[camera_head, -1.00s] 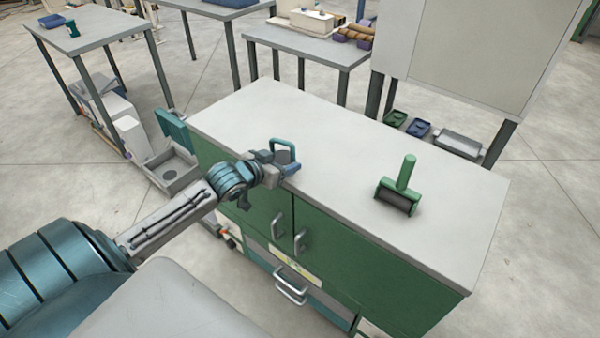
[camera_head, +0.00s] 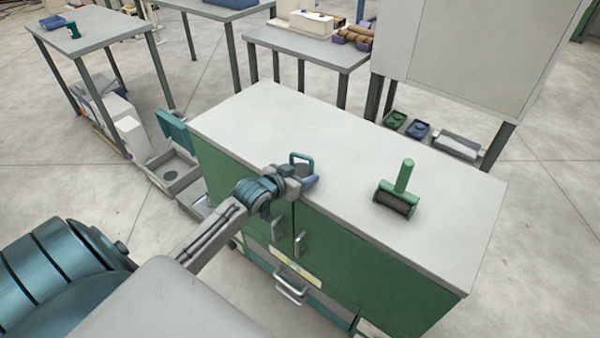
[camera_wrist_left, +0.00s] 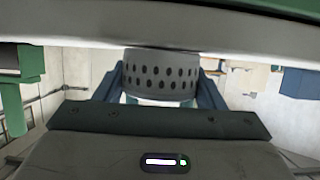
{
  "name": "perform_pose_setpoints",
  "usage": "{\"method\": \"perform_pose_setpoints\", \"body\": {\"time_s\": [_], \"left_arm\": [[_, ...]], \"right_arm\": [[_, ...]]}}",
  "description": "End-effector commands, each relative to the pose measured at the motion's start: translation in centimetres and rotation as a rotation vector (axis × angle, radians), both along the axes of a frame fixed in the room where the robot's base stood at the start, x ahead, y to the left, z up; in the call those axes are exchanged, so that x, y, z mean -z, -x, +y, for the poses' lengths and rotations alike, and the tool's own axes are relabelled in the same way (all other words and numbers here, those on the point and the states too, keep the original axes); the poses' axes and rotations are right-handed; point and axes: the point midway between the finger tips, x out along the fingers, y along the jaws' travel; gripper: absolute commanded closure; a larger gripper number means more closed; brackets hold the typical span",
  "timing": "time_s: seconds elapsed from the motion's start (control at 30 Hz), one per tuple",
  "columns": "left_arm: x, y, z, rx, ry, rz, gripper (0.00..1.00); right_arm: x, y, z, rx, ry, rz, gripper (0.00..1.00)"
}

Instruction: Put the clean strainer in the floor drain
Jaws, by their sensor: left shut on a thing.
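The strainer (camera_wrist_left: 160,78) is a grey perforated cylinder in the left wrist view. In the head view its teal loop handle (camera_head: 301,157) stands up at the gripper. My left gripper (camera_head: 306,182) is shut on the strainer at the near edge of the workbench; the wrist view shows its blue fingers on both sides. Whether the strainer touches the bench is unclear. An open grey box (camera_head: 158,160) with a raised teal lid and a round dark recess, which looks like the floor drain, sits low beyond the bench's left end. My right gripper is not in view.
The green workbench (camera_head: 250,120) has a broad clear top. Tables (camera_head: 100,28) stand behind, and green and blue trays (camera_head: 418,128) lie at the back right. Bare floor shows between.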

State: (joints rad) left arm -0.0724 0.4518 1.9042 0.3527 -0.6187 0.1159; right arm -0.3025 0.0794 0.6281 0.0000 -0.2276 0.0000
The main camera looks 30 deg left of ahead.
Motion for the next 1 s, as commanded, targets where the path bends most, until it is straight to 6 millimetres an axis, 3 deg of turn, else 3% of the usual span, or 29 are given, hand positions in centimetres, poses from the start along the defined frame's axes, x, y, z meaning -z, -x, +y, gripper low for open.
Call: {"method": "perform_pose_setpoints", "body": {"time_s": [0.13, 0.17, 0.27, 0.67, 1.0], "left_arm": [[0.2, 0.0, 0.0, 0.0, 0.0, 0.0, 0.62], [0.3, 0.0, 0.0, 0.0, 0.001, 0.0, 0.35], [0.2, 0.0, 0.0, 0.0, 0.0, 0.0, 0.15], [-0.2, 0.5, 0.1, 0.0, -0.002, 0.001, 0.15], [-2.6, 6.5, 0.6, 0.003, -0.009, 0.003, 0.15]], "right_arm": [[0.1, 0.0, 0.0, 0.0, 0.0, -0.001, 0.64], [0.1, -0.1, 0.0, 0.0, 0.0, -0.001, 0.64], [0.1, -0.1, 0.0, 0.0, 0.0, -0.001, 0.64], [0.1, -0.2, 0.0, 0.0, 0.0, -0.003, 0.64], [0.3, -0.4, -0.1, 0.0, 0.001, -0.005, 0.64]]}}
